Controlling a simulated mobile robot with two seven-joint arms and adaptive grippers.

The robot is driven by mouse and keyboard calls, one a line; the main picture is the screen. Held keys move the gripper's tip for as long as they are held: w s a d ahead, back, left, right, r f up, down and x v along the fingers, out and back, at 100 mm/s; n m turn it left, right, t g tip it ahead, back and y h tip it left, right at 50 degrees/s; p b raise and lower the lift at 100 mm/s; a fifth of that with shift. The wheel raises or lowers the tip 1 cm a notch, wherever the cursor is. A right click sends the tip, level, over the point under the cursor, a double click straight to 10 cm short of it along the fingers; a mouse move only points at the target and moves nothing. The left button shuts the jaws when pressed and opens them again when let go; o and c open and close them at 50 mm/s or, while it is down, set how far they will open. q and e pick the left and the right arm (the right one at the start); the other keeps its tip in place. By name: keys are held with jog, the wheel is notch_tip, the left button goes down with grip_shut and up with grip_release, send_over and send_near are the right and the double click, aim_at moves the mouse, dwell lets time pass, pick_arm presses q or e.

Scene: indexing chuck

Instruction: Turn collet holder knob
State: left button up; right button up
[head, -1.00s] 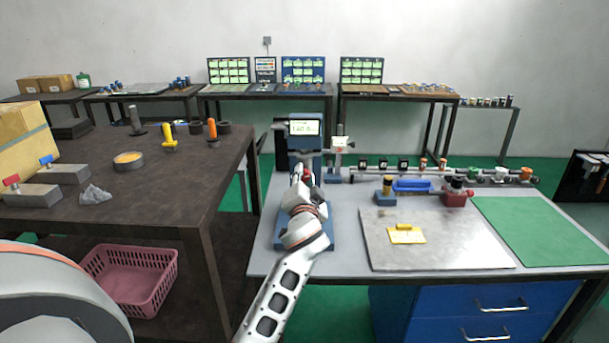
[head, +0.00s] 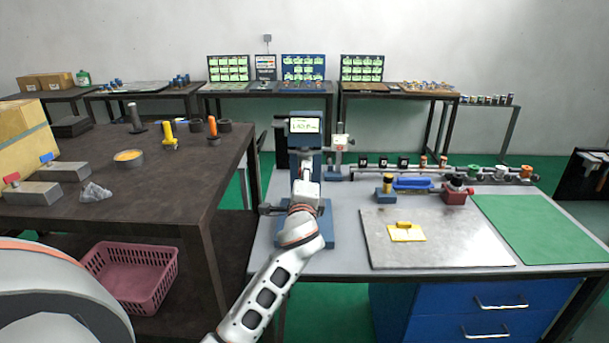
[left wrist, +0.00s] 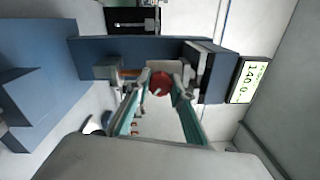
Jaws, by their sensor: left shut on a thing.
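The indexing chuck device is a blue upright stand (head: 306,135) with a small lit display (head: 305,125), on the left part of the grey bench. In the left wrist view its blue frame (left wrist: 130,47) lies sideways and the display (left wrist: 248,82) reads about 140. The round red knob (left wrist: 160,84) sits between the tips of my left gripper (left wrist: 159,88), whose teal fingers are shut on it. In the head view my left gripper (head: 306,168) is in front of the stand, and my wrist hides the knob. My right gripper is in neither view.
A steel plate (head: 440,247) with a yellow block (head: 406,232) and a green mat (head: 545,230) lie to the right on the bench. A small white-headed stand (head: 340,142) is close right of the device. A dark table (head: 190,195) stands left.

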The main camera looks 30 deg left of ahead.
pick_arm(q)
jog(key=m, duration=0.4)
jog(key=shift+m, duration=0.4)
jog(key=m, duration=0.4)
jog(key=shift+m, duration=0.4)
jog(key=m, duration=0.4)
jog(key=shift+m+h, duration=0.3)
jog(key=m, duration=0.5)
jog(key=o, duration=1.1)
jog(key=shift+o, duration=0.2)
jog(key=shift+s, duration=0.1)
